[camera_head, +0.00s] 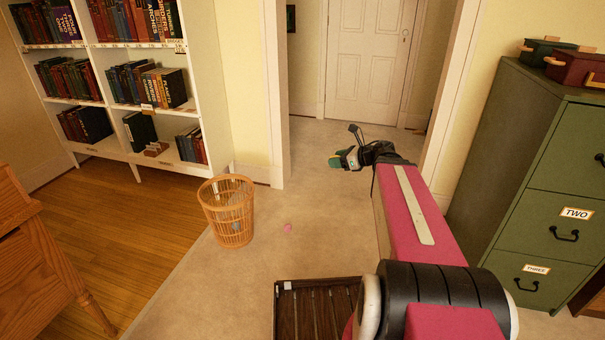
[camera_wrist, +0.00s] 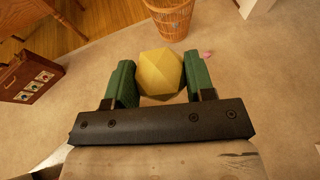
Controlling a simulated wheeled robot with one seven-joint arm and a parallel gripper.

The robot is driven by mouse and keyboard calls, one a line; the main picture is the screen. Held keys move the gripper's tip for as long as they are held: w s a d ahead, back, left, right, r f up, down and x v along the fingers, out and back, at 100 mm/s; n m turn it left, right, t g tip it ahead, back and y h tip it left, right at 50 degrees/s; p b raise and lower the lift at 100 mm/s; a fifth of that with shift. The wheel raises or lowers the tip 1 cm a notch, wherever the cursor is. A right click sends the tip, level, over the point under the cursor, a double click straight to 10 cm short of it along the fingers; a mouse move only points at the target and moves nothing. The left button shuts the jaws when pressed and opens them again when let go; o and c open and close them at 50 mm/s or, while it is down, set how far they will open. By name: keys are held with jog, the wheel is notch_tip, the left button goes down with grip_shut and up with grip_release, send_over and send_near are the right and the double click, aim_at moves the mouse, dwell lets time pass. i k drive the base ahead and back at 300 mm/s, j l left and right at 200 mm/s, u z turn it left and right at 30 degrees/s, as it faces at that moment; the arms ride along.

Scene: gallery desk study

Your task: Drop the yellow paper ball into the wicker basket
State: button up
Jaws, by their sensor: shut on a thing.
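The yellow paper ball (camera_wrist: 161,72) is a faceted lump between the two green fingers of my gripper (camera_wrist: 160,84) in the wrist view. My gripper is shut on it, with a finger on each side. In the head view my gripper (camera_head: 345,160) is at the far end of my pink arm, above the carpet and right of the basket; the ball cannot be made out there. The wicker basket (camera_head: 228,212) stands upright on the floor near the bookcase. Its lower part shows at the top of the wrist view (camera_wrist: 171,20), beyond the ball.
A small pink scrap (camera_head: 287,227) lies on the carpet right of the basket. A white bookcase (camera_head: 150,90) stands behind left, and a green filing cabinet (camera_head: 530,180) at right. A dark slatted crate (camera_head: 283,310) is at the bottom. Carpet between basket and arm is mostly clear.

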aim_at(237, 239)
jog(key=i+j, duration=0.25)
jog(key=j, duration=0.15)
jog(key=i+j, duration=0.25)
jog(key=j, duration=0.15)
jog(key=i+j, duration=0.55)
jog(key=j, duration=0.25)
